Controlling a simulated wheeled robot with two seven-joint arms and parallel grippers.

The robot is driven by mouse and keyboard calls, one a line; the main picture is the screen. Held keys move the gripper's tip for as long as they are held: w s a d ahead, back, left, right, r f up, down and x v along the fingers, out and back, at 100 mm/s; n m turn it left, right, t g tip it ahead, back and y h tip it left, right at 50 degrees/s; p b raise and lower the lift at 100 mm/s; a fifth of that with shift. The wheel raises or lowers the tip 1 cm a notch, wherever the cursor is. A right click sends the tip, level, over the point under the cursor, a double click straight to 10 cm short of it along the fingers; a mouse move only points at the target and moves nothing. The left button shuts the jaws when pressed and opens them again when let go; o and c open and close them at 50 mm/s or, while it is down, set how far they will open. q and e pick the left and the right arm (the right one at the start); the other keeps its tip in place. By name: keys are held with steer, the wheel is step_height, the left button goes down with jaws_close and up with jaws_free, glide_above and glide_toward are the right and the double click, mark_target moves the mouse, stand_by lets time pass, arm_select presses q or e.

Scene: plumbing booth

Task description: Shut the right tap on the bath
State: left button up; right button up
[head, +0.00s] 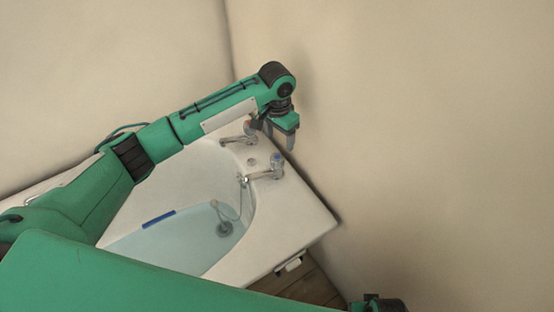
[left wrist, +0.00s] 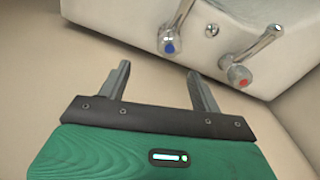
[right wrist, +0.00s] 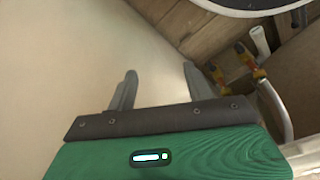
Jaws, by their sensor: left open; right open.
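The bath (head: 300,222) stands in the corner with two chrome taps on its end ledge. The right tap (head: 268,172) has a blue mark on its handle; the blue-marked tap also shows in the left wrist view (left wrist: 172,38). The other tap (head: 240,139) is farther back and has a red mark in the left wrist view (left wrist: 238,74). My left gripper (head: 274,138) is open and empty above the wall end of the ledge, apart from the blue-marked handle. My right gripper (right wrist: 159,72) is open and empty, away from the taps.
Bare walls stand close behind the tap ledge. A blue strip (head: 158,218) and a plug chain lie within the bath. The right wrist view shows wooden flooring (right wrist: 190,35) and pipes with red-and-yellow valves (right wrist: 245,54) at right. Clear wall fills its left side.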

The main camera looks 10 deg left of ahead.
mark_target(277, 157)
arm_select(q)
steer(key=shift+y, duration=0.3)
steer(key=f, duration=0.4)
steer(key=f+b, duration=0.1)
steer(key=f, duration=0.2)
steer(key=w+a+f, duration=0.1)
steer(key=f, duration=0.3)
steer(key=shift+f+b, duration=0.35)
steer(key=shift+f, duration=0.4)
arm_select(e)
steer(key=shift+t, duration=0.3)
steer(key=r, duration=0.1)
steer(key=w+r, duration=0.1)
steer(key=r, duration=0.2)
steer(key=shift+w+a, duration=0.1)
steer(key=shift+w, duration=0.2)
arm_select(q)
steer(key=c, duration=1)
arm_select(e)
steer(key=shift+s, duration=0.1)
